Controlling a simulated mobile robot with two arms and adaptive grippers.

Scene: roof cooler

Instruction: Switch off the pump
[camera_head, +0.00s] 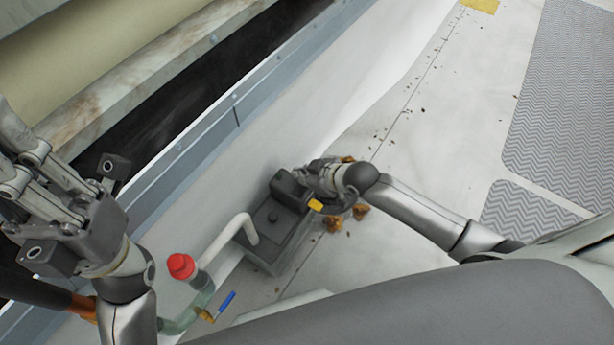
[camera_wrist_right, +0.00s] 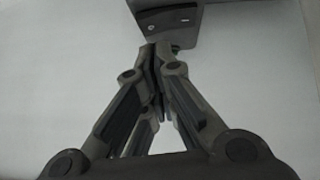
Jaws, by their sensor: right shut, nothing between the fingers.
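The pump (camera_head: 268,222) is a dark grey box unit on the pale floor, beside the low white wall in the head view. Its upper housing also seems to show at the top of the right wrist view (camera_wrist_right: 168,20), with a small round mark and a small light mark on its lower edge. My right gripper (camera_head: 312,181) is at the pump's upper right end; its fingertips (camera_wrist_right: 158,52) are together, empty, close below that housing. I cannot tell whether they touch it. My left gripper (camera_head: 18,150) is at the left edge, away from the pump; its fingertips are cut off or unclear.
A pale pipe (camera_head: 228,238) bends from the pump toward a greenish pipe with a red cap (camera_head: 181,266) and a blue-handled valve (camera_head: 227,301). Brown leaves (camera_head: 334,224) lie beside the pump. A grey ledge (camera_head: 215,115) runs along the wall. The floor to the right is mostly clear.

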